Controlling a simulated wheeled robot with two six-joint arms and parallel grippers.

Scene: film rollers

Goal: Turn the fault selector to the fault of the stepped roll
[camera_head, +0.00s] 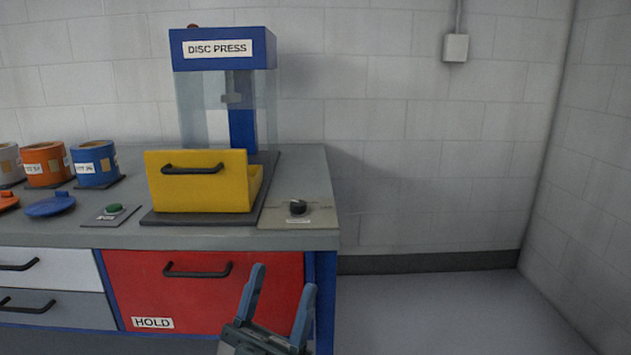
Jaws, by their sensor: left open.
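A black rotary knob (297,207) sits on a flat beige plate (318,217) at the right front of the bench top. It looks like the fault selector. A small white label lies in front of it, too small to read. No roll that I can make out as stepped is in view. My left gripper (283,278) is open and empty, its fingers pointing up in front of the red drawer. In the picture it is below the knob and apart from it. My right gripper is not in view.
A blue disc press (222,50) with clear sides stands behind a yellow drawer-like box (197,181) left of the knob. A green button (114,209) and several labelled pots stand further left. A red HOLD drawer (200,292) is below. Right of the bench is open floor.

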